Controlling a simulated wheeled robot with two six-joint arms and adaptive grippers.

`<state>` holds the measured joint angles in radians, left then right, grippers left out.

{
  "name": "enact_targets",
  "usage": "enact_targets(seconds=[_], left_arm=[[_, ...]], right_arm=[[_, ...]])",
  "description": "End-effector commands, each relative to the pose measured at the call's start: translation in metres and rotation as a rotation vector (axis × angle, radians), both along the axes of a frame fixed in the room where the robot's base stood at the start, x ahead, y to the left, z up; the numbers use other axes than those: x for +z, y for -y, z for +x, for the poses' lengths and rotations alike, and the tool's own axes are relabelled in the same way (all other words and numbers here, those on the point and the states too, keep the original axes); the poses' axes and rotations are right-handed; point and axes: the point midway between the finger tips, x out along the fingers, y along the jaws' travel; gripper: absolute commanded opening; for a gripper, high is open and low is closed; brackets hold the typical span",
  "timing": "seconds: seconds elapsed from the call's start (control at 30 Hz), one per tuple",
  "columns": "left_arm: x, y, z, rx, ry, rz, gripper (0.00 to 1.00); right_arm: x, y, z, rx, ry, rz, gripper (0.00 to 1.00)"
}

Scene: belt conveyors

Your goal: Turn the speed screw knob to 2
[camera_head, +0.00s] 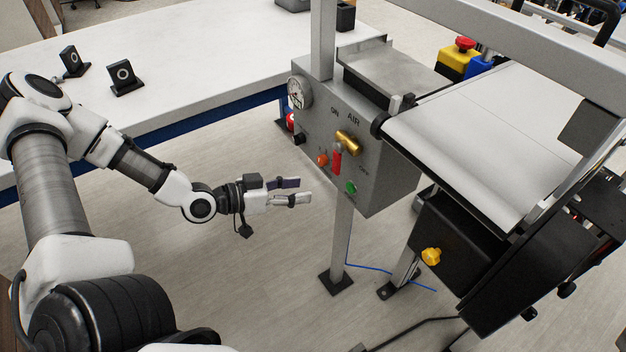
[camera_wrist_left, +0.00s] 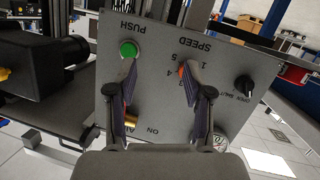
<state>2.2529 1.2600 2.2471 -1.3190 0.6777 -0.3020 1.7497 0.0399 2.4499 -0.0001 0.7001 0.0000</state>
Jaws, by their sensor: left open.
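The speed knob (camera_head: 321,159) is a small orange knob on the front of the grey control box (camera_head: 375,185). In the left wrist view the orange speed knob (camera_wrist_left: 182,71) shows beside the upside-down SPEED lettering and digits. It is partly hidden by the right-hand finger, so its setting cannot be read. My left gripper (camera_head: 300,191) is open and empty, in front of the box and apart from it in the head view. In the left wrist view its fingers (camera_wrist_left: 159,66) point at the panel, with the knob near the right-hand fingertip. My right gripper is not in view.
The panel also has a green push button (camera_wrist_left: 129,50), a black knob (camera_wrist_left: 243,85), a brass valve (camera_head: 348,143) with a red handle and a gauge (camera_head: 299,92). A belt conveyor (camera_head: 480,130) stands to the right. A white table (camera_head: 200,65) lies behind.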

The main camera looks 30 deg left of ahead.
Motion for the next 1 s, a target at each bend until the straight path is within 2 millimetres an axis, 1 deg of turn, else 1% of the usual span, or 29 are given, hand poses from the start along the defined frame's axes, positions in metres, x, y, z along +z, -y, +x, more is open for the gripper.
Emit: enact_targets(seconds=[0.03, 0.13, 0.2, 0.27, 0.37, 0.47, 0.53, 0.57, 0.7, 0.9, 1.0], left_arm=[[-0.006, -0.015, 0.005, 0.050, 0.080, -0.037, 0.51], [0.003, -0.032, 0.010, 0.114, 0.188, -0.086, 0.51], [0.008, -0.038, 0.011, 0.138, 0.224, -0.106, 0.51], [0.009, -0.039, 0.012, 0.146, 0.236, -0.112, 0.51], [0.007, -0.036, 0.017, 0.142, 0.237, -0.111, 0.51], [0.003, -0.031, 0.027, 0.140, 0.237, -0.110, 0.51], [0.000, -0.026, 0.036, 0.140, 0.235, -0.109, 0.51], [0.003, -0.025, 0.040, 0.140, 0.234, -0.107, 0.51], [0.003, -0.017, 0.057, 0.140, 0.232, -0.105, 0.51], [0.008, -0.009, 0.076, 0.145, 0.230, -0.108, 0.51], [0.010, -0.007, 0.080, 0.146, 0.230, -0.111, 0.51]], right_arm=[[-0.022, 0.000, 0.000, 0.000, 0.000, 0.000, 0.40], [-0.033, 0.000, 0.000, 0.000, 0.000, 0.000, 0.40], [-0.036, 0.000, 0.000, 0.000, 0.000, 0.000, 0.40], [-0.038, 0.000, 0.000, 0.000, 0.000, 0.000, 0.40], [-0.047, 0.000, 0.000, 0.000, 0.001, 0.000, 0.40], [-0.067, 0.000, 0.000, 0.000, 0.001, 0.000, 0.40], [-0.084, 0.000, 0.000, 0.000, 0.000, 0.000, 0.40], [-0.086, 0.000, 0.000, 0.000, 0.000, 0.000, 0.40], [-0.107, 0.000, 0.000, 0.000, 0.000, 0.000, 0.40], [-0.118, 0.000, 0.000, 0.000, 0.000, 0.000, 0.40], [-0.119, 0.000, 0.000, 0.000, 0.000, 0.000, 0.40]])
